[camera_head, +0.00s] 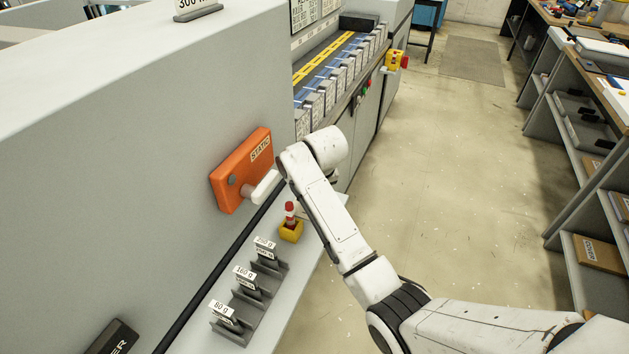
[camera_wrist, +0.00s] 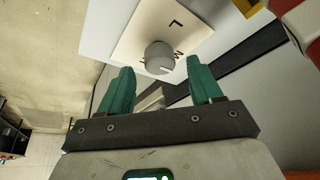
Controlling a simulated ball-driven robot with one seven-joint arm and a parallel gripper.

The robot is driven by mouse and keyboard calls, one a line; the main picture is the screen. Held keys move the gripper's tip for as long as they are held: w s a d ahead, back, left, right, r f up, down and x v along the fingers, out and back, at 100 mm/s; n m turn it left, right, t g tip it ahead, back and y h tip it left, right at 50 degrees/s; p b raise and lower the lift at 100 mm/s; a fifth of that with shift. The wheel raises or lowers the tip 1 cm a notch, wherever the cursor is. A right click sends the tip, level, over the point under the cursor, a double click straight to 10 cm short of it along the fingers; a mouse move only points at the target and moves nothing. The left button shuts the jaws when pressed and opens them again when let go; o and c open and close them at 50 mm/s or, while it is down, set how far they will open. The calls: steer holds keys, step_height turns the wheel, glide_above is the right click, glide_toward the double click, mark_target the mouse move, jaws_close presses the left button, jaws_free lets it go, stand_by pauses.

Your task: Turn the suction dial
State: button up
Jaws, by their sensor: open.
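The suction dial (camera_wrist: 161,58) is a round grey knob with a light pointer mark. It sits on a cream plate (camera_wrist: 140,38) lettered L and M, with part of the lettering hidden by the knob. My gripper (camera_wrist: 159,67) has two green fingers and is open. In the wrist view its fingertips lie to the left and right of the knob's lower side, with visible gaps, and nothing is held. Whether the tips reach the knob's depth is unclear. In the head view my arm hides the gripper, and I cannot make out the dial.
A yellow box with a red button (camera_head: 291,228) stands close to my arm. An orange STATIC box (camera_head: 243,170) with a white handle is on the machine's side wall. Labelled weight holders (camera_head: 246,285) line the ledge. The floor to the right (camera_head: 450,170) is clear.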

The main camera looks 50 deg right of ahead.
steer(key=v, duration=0.8)
steer(key=shift+r+b, duration=0.35)
steer(key=shift+r, duration=0.05)
